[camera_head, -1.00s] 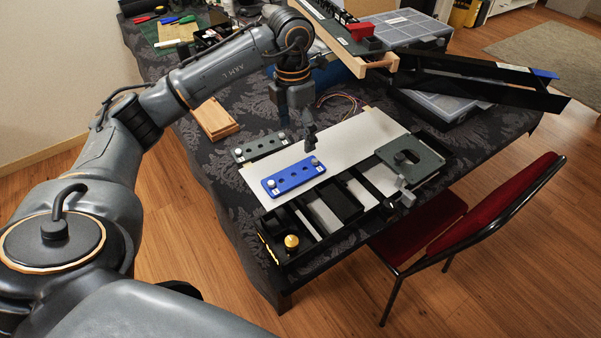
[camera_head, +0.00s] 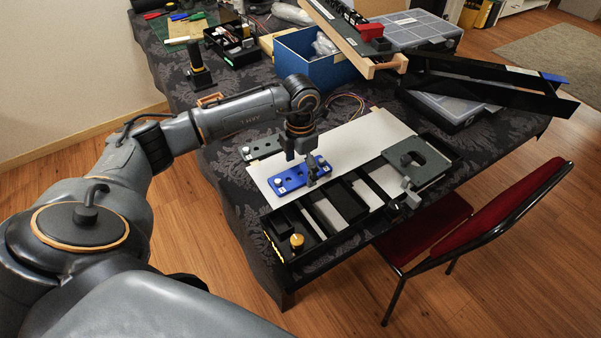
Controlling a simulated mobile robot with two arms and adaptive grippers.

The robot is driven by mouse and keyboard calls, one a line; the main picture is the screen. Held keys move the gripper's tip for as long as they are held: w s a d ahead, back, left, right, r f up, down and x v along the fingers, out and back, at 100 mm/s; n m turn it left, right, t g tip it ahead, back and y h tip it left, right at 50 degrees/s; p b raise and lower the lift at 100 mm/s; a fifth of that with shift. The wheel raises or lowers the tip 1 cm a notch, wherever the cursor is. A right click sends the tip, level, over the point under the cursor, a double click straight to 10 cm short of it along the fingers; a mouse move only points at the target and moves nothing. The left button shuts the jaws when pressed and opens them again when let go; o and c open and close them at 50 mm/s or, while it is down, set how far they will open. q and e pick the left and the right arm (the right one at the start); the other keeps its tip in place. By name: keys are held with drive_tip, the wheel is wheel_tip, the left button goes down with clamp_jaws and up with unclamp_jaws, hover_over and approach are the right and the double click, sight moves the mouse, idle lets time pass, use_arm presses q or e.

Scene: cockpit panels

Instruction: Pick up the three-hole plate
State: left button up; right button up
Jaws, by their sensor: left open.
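A blue plate (camera_head: 289,181) with a row of dark holes and a silver knob at each end lies on the white board (camera_head: 376,131). A grey-green plate (camera_head: 262,147) with dark holes and silver knobs lies behind it, near the board's left edge. I cannot count the holes surely on either plate. My left gripper (camera_head: 303,170) is open and points down over the blue plate, its fingers hiding part of the plate's right half. Whether the fingers touch the plate cannot be told. My right gripper is not in view.
A black tray (camera_head: 287,254) with compartments and a yellow-topped knob (camera_head: 297,241) lies in front of the board. A dark grey block with an opening (camera_head: 417,160) sits at its right. A blue box (camera_head: 305,71) stands behind, and a red chair (camera_head: 485,215) at the right.

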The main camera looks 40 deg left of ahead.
use_arm(q)
drive_tip(key=shift+f, duration=0.35)
drive_tip(key=c, duration=1.2)
drive_tip(key=shift+c, duration=0.7)
drive_tip(key=shift+r, duration=0.2)
